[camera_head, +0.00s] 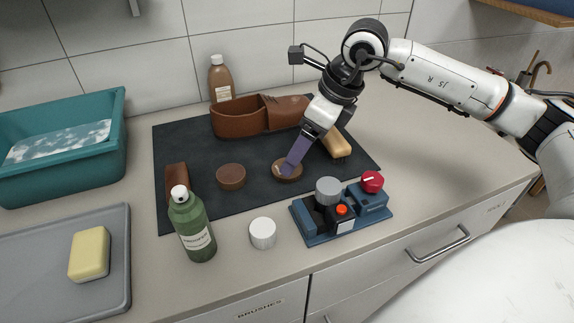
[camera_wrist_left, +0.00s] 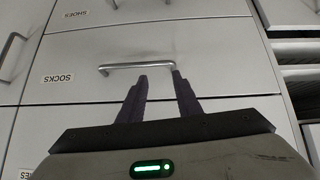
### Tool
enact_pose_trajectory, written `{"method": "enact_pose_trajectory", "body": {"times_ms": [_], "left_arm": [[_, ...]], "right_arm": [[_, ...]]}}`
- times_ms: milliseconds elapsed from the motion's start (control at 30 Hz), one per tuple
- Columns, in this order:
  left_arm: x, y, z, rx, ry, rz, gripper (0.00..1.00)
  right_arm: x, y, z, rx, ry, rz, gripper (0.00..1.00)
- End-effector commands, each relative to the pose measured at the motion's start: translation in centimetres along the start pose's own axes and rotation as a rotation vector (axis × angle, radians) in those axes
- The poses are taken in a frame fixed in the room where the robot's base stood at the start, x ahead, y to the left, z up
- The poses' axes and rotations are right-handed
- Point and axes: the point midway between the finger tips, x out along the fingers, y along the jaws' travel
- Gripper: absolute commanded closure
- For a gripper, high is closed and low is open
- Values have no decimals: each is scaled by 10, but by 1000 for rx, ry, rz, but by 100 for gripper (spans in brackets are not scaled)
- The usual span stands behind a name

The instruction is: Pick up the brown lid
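Two round brown pieces lie on the dark mat (camera_head: 205,205) in the head view. A low brown disc (camera_head: 278,175) is under my right gripper (camera_head: 288,169), and a taller round brown piece (camera_head: 231,177) sits to its left. I cannot tell for sure which is the lid. My right gripper points down, its purple fingertips at the low disc and covering part of it. Its fingers overlap from this side, so their gap and any grip are hidden. My left gripper (camera_wrist_left: 160,73) is open and empty in the left wrist view, in front of a drawer handle (camera_wrist_left: 136,67).
A green bottle (camera_head: 193,228), a white cap (camera_head: 263,233) and a blue stand (camera_head: 350,224) with knobs are in front. A teal basin (camera_head: 60,170) stands left.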

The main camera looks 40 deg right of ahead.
Motion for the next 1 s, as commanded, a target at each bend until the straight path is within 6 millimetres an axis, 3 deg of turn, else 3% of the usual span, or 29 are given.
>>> {"method": "enact_pose_trajectory", "body": {"times_ms": [233,533,567,800,1000], "left_arm": [[-6,0,-7,-1,1,-1,69],[-6,0,-7,-1,2,-1,69],[-6,0,-7,-1,2,-1,69],[-6,0,-7,-1,2,-1,69],[-6,0,-7,-1,3,-1,69]], "right_arm": [[35,6,1,1,2,3,23],[42,6,1,0,0,2,23],[42,6,1,0,0,2,25],[42,6,1,0,0,2,66],[42,6,1,-1,0,2,66]]}}
